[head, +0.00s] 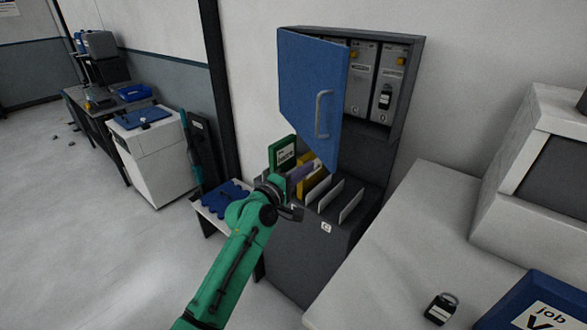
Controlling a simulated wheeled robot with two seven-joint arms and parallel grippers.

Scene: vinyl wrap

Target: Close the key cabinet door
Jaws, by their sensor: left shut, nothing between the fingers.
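The key cabinet (409,72) is a dark grey box on the wall with several keys or tags inside. Its blue door (308,85) is hinged at the left and stands partly open, with a grey handle (322,115) near its right edge. The right part of the inside shows past the door. My left gripper (310,168) is at the end of a green arm, below the door's lower edge, shut and empty. I cannot tell whether it touches the door. My right gripper is not in view.
A dark grey file bin (312,250) with upright dividers stands below the cabinet, close to my left gripper. A white counter (400,255) at the right holds a padlock (441,308) and a blue job tray (520,290). Open floor lies at the left.

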